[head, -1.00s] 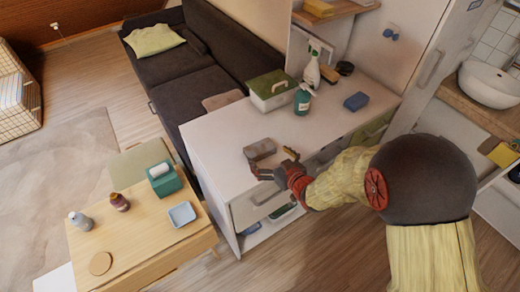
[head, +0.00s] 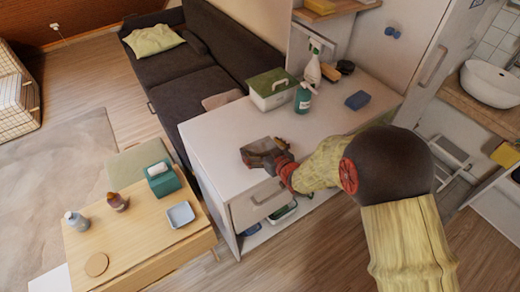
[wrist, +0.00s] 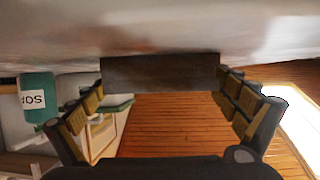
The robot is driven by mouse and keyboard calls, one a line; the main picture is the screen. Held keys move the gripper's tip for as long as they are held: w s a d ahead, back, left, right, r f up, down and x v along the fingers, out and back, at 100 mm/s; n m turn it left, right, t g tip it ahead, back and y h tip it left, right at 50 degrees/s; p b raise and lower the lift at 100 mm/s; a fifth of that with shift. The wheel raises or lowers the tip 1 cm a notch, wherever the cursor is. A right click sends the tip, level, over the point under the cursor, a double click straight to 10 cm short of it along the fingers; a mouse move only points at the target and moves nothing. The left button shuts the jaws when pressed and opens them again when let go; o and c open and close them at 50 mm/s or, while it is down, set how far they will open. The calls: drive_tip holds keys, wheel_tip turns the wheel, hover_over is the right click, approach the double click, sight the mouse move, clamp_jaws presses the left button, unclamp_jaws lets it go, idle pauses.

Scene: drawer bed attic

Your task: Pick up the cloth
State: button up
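A folded grey-brown cloth (head: 254,148) lies on the white counter (head: 215,150) near its front-left part. My gripper (head: 272,160) is low over the counter at the cloth, and in the head view its fingers partly cover it. In the wrist view the cloth is a dark, flat block (wrist: 160,72) against the counter surface. My gripper (wrist: 160,105) is open there, with one finger on each side and the cloth ahead between the fingertips. I cannot tell whether the fingers touch it.
A green-lidded box (head: 273,90), a teal bottle (head: 303,98), a white spray bottle (head: 313,68) and a blue sponge (head: 357,100) stand farther back on the counter. A wooden table (head: 140,235) with bottles, a tissue box and a tray is at left. The counter's middle is clear.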

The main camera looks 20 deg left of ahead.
drive_tip(key=c, duration=0.9)
drive_tip(key=shift+o, duration=0.2)
